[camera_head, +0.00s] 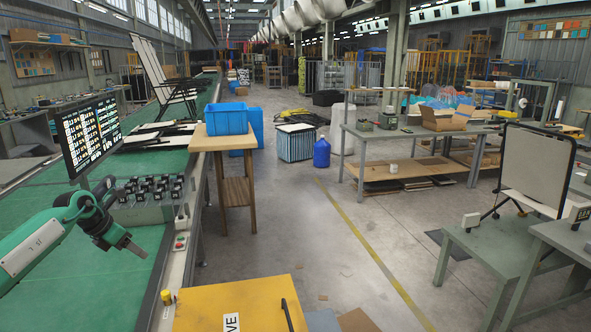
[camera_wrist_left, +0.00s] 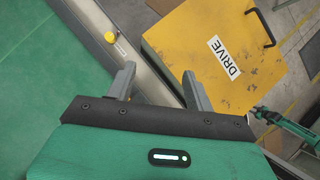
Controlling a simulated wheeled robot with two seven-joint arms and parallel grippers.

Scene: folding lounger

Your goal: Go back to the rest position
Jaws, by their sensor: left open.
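My left gripper (camera_head: 132,246) is open and empty above the green conveyor belt (camera_head: 60,262), near the belt's right edge. In the left wrist view its two grey fingers (camera_wrist_left: 160,86) stand apart with nothing between them. A green arm end, which looks like my right gripper (camera_wrist_left: 262,113), shows at the right edge of that view; its jaws are too small to read. A folding lounger (camera_head: 150,62) with pale panels and a dark frame stands on the belt further off. Flat pale panels with dark frames (camera_head: 150,136) lie nearer on the belt.
A monitor (camera_head: 91,136) and a box of dark knobs (camera_head: 145,201) stand beside my left arm. A yellow DRIVE surface (camera_head: 240,308) is low in front. A wooden stand (camera_head: 234,188) carries a blue bin (camera_head: 225,119). The central floor (camera_head: 300,220) is open.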

